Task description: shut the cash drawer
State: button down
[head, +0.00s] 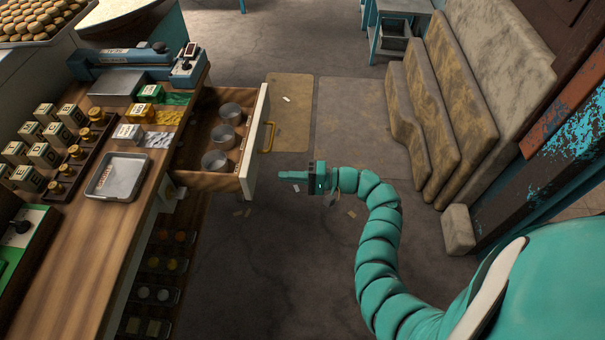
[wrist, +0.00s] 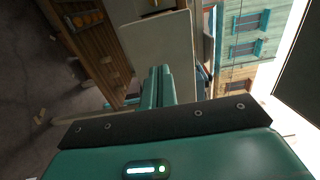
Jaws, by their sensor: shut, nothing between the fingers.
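The cash drawer (head: 206,180) is pulled out from the wooden counter on its right side in the head view. Its front panel (head: 257,142) is pale, with a yellow handle (head: 268,138) on the outer face. Several round metal cups stand inside it. My gripper (head: 279,175) is shut and empty, just right of the near end of the drawer front, with a small gap visible between them. In the wrist view my shut fingers (wrist: 158,75) point at the pale drawer front (wrist: 160,50), which fills the upper middle. Whether they touch it is unclear there.
Open floor (head: 280,260) lies right of the drawer; stone slabs (head: 440,120) lean at the far right.

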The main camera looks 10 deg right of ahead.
aim_at(253, 175)
jog(key=p+x, duration=0.1)
jog(key=x, duration=0.6)
jog(key=shift+p, duration=0.4)
jog(key=shift+w+a, duration=0.1)
jog(key=b+x, duration=0.4)
jog(key=x, duration=0.2)
jog(key=b+x, duration=0.4)
jog(key=x, duration=0.2)
jog(key=b+x, duration=0.5)
jog(key=x, duration=0.2)
jog(key=shift+f, duration=0.35)
jog(key=shift+w+a+r+b, duration=0.15)
jog(key=shift+a+r+b, duration=0.05)
jog(key=shift+a+b, duration=0.35)
jog(key=shift+a+r, duration=0.15)
jog(key=shift+r, duration=0.15)
